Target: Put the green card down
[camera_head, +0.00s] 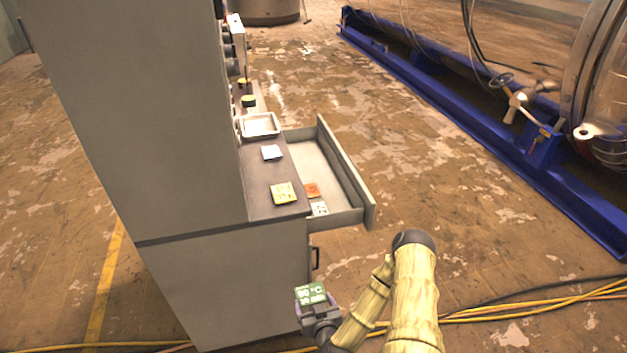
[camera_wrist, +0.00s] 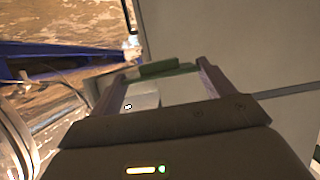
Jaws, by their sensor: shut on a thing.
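The green card (camera_head: 311,294) with pale markings is in my gripper (camera_head: 317,308), low in front of the grey cabinet (camera_head: 225,285), at the bottom of the head view. My gripper is shut on it. In the wrist view the green card (camera_wrist: 165,70) spans between the two fingers, seen nearly edge-on. A pale piece with a dark mark (camera_wrist: 142,102) shows between the fingers; I cannot tell what it is. The card is in the air, apart from the cabinet top (camera_head: 263,205) and the open drawer (camera_head: 345,217).
A yellow card (camera_head: 284,193), a white card (camera_head: 271,152) and a metal tray (camera_head: 260,125) lie on the cabinet top. The drawer holds an orange card (camera_head: 312,190) and a white card (camera_head: 319,209). Yellow cables (camera_head: 540,304) cross the floor. A blue frame (camera_head: 480,135) stands right.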

